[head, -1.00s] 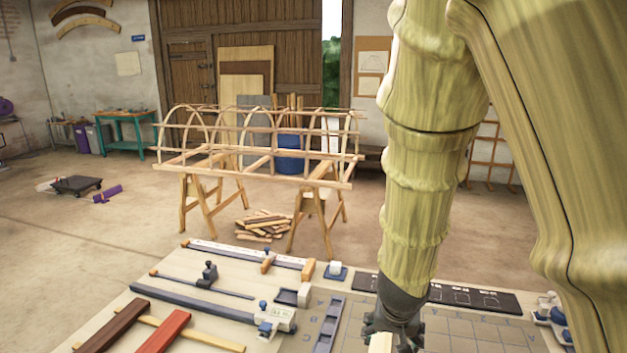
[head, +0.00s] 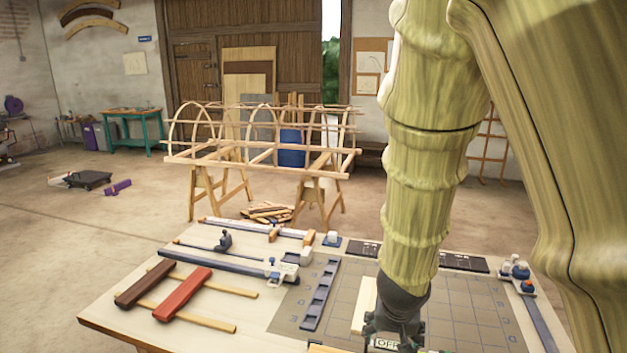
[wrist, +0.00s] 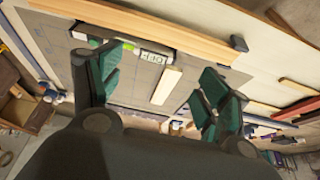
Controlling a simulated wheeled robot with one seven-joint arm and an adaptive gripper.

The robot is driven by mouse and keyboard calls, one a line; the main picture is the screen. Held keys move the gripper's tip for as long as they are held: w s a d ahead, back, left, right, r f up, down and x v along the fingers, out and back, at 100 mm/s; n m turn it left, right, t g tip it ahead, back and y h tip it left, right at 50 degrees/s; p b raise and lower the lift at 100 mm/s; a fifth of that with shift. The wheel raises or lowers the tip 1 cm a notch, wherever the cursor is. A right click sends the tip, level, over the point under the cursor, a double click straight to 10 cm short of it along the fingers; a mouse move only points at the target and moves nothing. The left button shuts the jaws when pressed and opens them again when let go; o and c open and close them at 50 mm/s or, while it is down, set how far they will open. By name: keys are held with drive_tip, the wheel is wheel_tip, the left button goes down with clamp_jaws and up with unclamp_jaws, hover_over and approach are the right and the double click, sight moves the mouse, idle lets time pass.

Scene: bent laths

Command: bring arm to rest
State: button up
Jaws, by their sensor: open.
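My gripper (wrist: 160,90) shows in the wrist view with its two dark, green-padded fingers spread wide and nothing between them. In the head view my arm comes down on the right, and the dark gripper (head: 397,318) is low over the workbench (head: 110,317), its fingertips mostly hidden. A pale wooden strip (head: 365,305) lies on the grey gridded mat (head: 460,320) just left of the gripper. A small display reading OFF (head: 387,344) is at the gripper's lower edge in the head view.
Red and dark brown blocks (head: 183,293) lie across two thin laths at the bench's left. A slotted blue-grey rack (head: 320,295) and blue-grey clamps (head: 215,263) stand nearby. A lath frame on trestles (head: 262,150) stands behind the bench.

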drive_tip(key=s+d+f+n+g+b, duration=0.15)
drive_tip(key=s+f, duration=0.35)
drive_tip(key=f, duration=0.5)
drive_tip(key=s+d+f+g+h+b, duration=0.1)
drive_tip(key=s+d+f+b, duration=0.2)
drive_tip(key=f, duration=0.7)
drive_tip(key=s+d+f+n+g+b, duration=0.1)
drive_tip(key=s+d+f, duration=0.2)
drive_tip(key=s+f, duration=0.5)
drive_tip(key=s+a+f+y+b, duration=0.1)
drive_tip(key=s+f+b, duration=0.3)
drive_tip(key=s+f, duration=1)
wheel_tip(320, 180, down, 4)
drive_tip(key=shift+s+a+f+g+y, duration=0.1)
drive_tip(key=shift+s+a+g+y, duration=0.2)
drive_tip(key=shift+g+y, duration=0.25)
